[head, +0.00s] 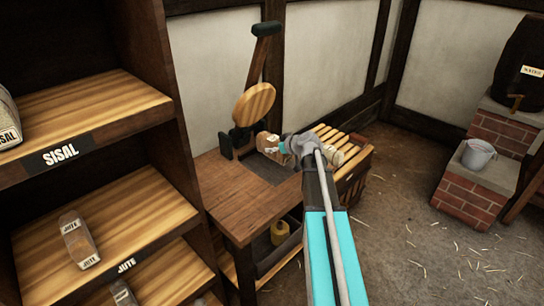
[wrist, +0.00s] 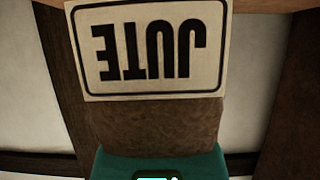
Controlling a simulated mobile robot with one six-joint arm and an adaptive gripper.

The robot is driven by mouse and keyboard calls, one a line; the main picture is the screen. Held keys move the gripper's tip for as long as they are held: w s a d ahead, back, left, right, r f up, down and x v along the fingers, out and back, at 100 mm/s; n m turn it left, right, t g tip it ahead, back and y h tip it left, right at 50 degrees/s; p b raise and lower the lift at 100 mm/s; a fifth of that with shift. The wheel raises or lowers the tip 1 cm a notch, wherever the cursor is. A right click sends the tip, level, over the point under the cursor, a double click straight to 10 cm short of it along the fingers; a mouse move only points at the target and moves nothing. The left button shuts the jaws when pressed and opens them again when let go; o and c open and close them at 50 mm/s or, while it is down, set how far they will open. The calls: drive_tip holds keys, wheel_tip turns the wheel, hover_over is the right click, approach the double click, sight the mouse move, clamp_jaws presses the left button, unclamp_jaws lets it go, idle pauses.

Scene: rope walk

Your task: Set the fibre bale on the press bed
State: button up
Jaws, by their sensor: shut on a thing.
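My gripper (head: 281,148) is shut on a brown fibre bale (head: 266,141), which is partly hidden behind the gripper in the head view. In the wrist view the bale (wrist: 160,125) is close up, with a large JUTE label upside down in the picture. A teal part of my gripper shows at the bottom edge there. The press bed (head: 264,168) is a dark surface on the wooden bench, beside the press's round wooden plate (head: 254,104). The bale is over or at the bed's far side; I cannot tell whether it touches.
A shelf unit (head: 90,105) stands at left, with a jute bale (head: 78,240) on a lower shelf and a sisal bale (head: 6,118) above. The press lever (head: 264,55) rises behind the bench. A slatted crate (head: 350,172) adjoins the bench. Straw-strewn floor (head: 425,250) at right is open.

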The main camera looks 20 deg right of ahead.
drive_tip(key=shift+f, duration=0.1)
drive_tip(key=shift+w+a+f+b, duration=0.15)
drive_tip(key=shift+w+f+b, duration=0.3)
drive_tip(key=shift+b, duration=0.2)
drive_tip(key=shift+f+b, duration=1.4)
drive_tip(key=shift+f, duration=0.1)
drive_tip(key=shift+f, duration=0.1)
drive_tip(key=o, duration=1.1)
drive_tip(key=shift+c, duration=0.2)
